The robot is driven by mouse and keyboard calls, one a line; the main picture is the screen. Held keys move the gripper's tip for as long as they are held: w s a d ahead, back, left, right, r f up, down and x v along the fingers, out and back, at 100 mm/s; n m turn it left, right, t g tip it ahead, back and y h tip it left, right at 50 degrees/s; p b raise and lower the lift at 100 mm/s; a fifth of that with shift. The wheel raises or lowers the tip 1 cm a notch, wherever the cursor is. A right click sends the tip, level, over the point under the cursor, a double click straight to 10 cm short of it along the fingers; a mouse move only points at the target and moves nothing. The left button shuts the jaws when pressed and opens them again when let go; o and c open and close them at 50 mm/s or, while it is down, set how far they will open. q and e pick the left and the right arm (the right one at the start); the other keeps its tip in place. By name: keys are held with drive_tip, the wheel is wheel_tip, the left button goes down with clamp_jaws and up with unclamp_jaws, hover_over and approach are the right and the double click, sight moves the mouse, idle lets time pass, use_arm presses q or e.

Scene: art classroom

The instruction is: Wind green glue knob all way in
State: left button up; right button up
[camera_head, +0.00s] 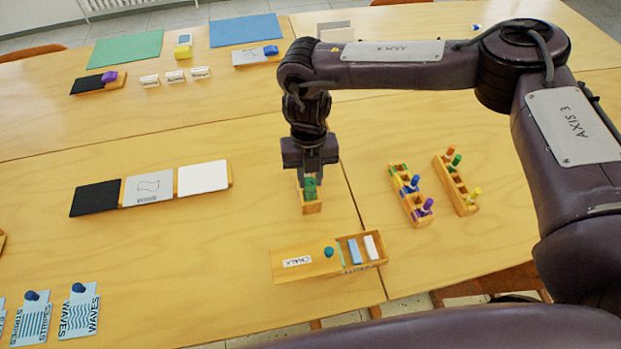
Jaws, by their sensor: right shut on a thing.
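A green glue stick (310,189) stands upright in a small wooden holder (312,208) near the middle of the table. My right gripper (310,178) points straight down over it, with its fingers shut on the green part. The fingers hide much of the green glue, so I cannot tell how far its knob is wound. My left gripper is not in view.
A wooden chalk box (303,262) with a teal knob lies just in front of the holder. Two wooden racks (410,195) with coloured pegs stand to the right. A row of black, grey and white panels (150,188) lies to the left. Bare table separates them.

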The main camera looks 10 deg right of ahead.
drive_tip(key=n, duration=0.2)
drive_tip(key=shift+n+b, duration=0.3)
drive_tip(key=shift+b, duration=0.1)
drive_tip(key=n, duration=0.3)
drive_tip(key=shift+n+h+b, duration=0.3)
drive_tip(key=shift+n+b, duration=0.1)
drive_tip(key=n, duration=0.5)
drive_tip(key=shift+t+h+b, duration=0.3)
drive_tip(key=o, duration=1.5)
